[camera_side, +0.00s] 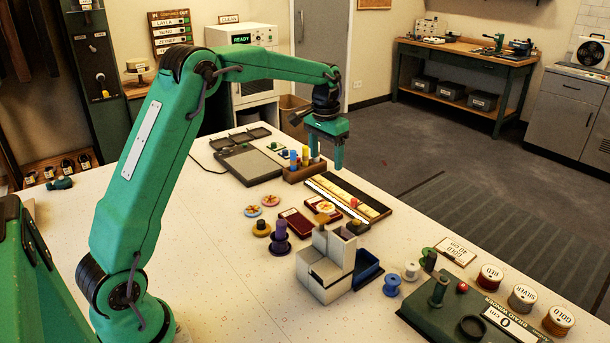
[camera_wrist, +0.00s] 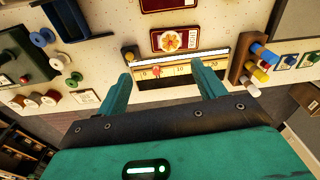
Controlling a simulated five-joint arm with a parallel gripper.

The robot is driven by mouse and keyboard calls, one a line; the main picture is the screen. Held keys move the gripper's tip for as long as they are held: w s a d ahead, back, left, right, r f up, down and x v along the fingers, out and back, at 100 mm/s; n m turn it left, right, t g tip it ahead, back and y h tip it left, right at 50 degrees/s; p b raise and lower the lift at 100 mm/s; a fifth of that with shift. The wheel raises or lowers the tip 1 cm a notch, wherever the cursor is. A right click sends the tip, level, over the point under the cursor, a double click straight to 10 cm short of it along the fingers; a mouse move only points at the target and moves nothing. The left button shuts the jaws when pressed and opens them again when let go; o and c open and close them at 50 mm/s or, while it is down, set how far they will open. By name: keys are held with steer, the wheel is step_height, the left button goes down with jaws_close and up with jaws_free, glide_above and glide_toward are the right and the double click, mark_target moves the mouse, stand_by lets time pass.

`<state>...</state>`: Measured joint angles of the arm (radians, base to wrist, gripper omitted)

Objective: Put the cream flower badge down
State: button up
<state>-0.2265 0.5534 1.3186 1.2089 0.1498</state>
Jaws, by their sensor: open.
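A round cream badge with an orange-red flower (camera_side: 326,208) lies flat on a dark red tray or card (camera_side: 341,225) near the table's middle. It also shows in the wrist view (camera_wrist: 170,41), at the upper middle, beyond my fingertips. My gripper (camera_side: 327,163) is open and empty, raised above the table on the far side of the badge and apart from it. In the wrist view its two green fingers (camera_wrist: 163,86) stand wide apart with a ruler strip seen between them. Two more flower badges, one bluish-rimmed (camera_side: 253,211) and one pinkish (camera_side: 271,200), lie on the bare table to the left.
A ruler board (camera_side: 355,190) with a red knob lies under my gripper, beside a wooden rack of coloured pegs (camera_side: 304,172). A grey stepped block (camera_side: 325,270), purple stand (camera_side: 279,240) and second dark red tray (camera_side: 295,222) stand nearby.

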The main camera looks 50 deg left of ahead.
steer(key=s+d+r+t, duration=0.1)
steer(key=s+d+r, duration=0.4)
steer(key=s+r, duration=0.25)
steer(key=s+d+t, duration=0.2)
steer(key=s+d, duration=0.1)
steer(key=s, duration=0.8)
steer(key=s+d+f+t, duration=0.1)
steer(key=s+d, duration=0.3)
steer(key=s, duration=0.8)
steer(key=shift+s+d+f+m+t, duration=0.15)
steer(key=shift+s+f+m+t, duration=0.15)
steer(key=shift+m+t, duration=0.15)
